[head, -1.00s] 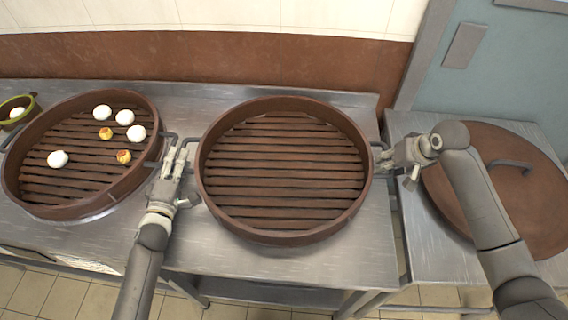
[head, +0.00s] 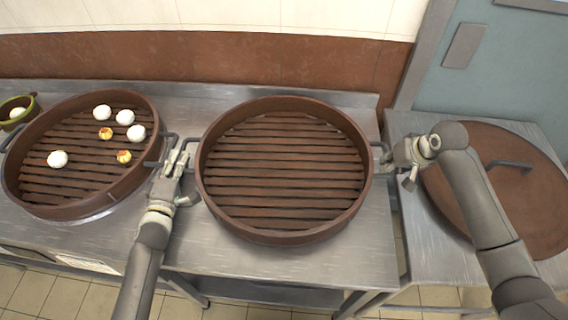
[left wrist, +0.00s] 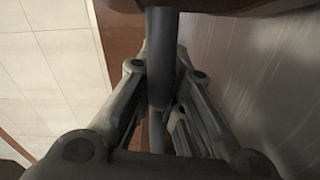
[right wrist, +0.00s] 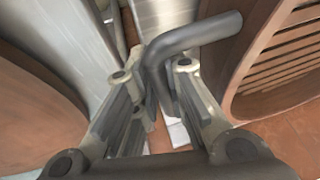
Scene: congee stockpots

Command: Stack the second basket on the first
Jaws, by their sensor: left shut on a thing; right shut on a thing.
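An empty round brown slatted basket (head: 285,236) is in the middle of the head view, level, over the steel table. I cannot tell whether its base touches the table. My left gripper (head: 181,160) is shut on its left handle; the dark handle bar (left wrist: 160,60) runs between the fingers in the left wrist view. My right gripper (head: 386,158) is shut on its right handle, whose bent bar (right wrist: 190,40) shows in the right wrist view. The other basket (head: 75,209) stands at the left, holding several white buns and two yellow pieces.
A large brown round lid (head: 540,205) with a dark handle lies on the right-hand table. A small green bowl (head: 30,112) is at the far left edge. The left basket's right handle (head: 160,163) is close to my left gripper. A wall stands behind the table (head: 345,265).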

